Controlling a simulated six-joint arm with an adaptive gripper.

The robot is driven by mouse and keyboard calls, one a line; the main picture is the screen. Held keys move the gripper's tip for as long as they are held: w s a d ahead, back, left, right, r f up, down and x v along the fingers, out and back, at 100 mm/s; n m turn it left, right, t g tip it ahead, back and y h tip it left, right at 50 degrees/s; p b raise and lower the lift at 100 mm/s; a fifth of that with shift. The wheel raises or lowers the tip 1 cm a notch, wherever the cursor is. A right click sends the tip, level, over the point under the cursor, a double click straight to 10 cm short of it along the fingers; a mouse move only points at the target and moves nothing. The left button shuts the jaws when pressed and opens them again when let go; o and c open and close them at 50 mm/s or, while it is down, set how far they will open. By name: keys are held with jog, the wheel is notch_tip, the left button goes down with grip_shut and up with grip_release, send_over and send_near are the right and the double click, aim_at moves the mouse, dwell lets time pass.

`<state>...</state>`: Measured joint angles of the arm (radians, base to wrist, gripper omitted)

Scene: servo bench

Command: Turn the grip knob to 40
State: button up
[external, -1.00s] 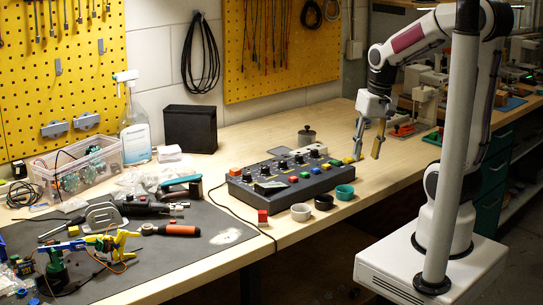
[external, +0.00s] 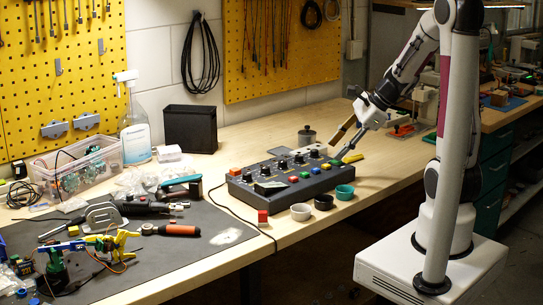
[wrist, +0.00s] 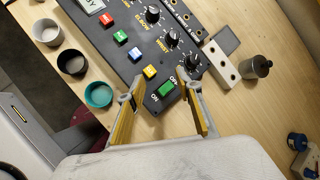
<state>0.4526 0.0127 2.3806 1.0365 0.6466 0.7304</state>
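The dark control panel (external: 290,187) lies on the wooden bench, and it fills the upper middle of the wrist view (wrist: 134,57). The black knob nearest the panel's right end, apparently the grip knob (wrist: 193,61), has white scale marks around it; its reading is too small to tell. My gripper (external: 344,143) is open and empty, tilted over the panel's right end. In the wrist view, its two yellow-padded fingers (wrist: 161,88) stand on either side of the green on/off switch (wrist: 166,89). The grip knob is beyond the right fingertip, not between the fingers.
Grey, black and teal cups (wrist: 97,94) stand along the panel's front. A white block with holes (wrist: 222,64) and a grey lidded pot (wrist: 257,67) stand beyond its back edge. Coloured buttons (wrist: 150,72) line the panel.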

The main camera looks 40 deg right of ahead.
aim_at(316, 150)
jog(key=w+m, duration=0.1)
jog(key=m, duration=0.1)
jog(key=w+d+m+t, duration=0.1)
jog(key=m, duration=0.1)
jog(key=w+d+r+m+t, duration=0.1)
jog(key=m, duration=0.2)
jog(key=shift+w+d+r+h, duration=0.1)
jog(key=shift+w+d+h, duration=0.1)
jog(key=shift+w+h, duration=0.2)
jog(key=shift+w+d+r+m, duration=0.1)
jog(key=shift+d+m, duration=0.05)
jog(key=shift+m, duration=0.45)
jog(key=shift+w+d+r+m, duration=0.1)
jog(key=shift+d+m, duration=0.05)
jog(key=shift+m, duration=0.45)
jog(key=shift+w+f, duration=0.1)
jog(key=shift+f, duration=0.1)
jog(key=shift+x, duration=3.7)
jog(key=shift+w, duration=0.1)
grip_shut()
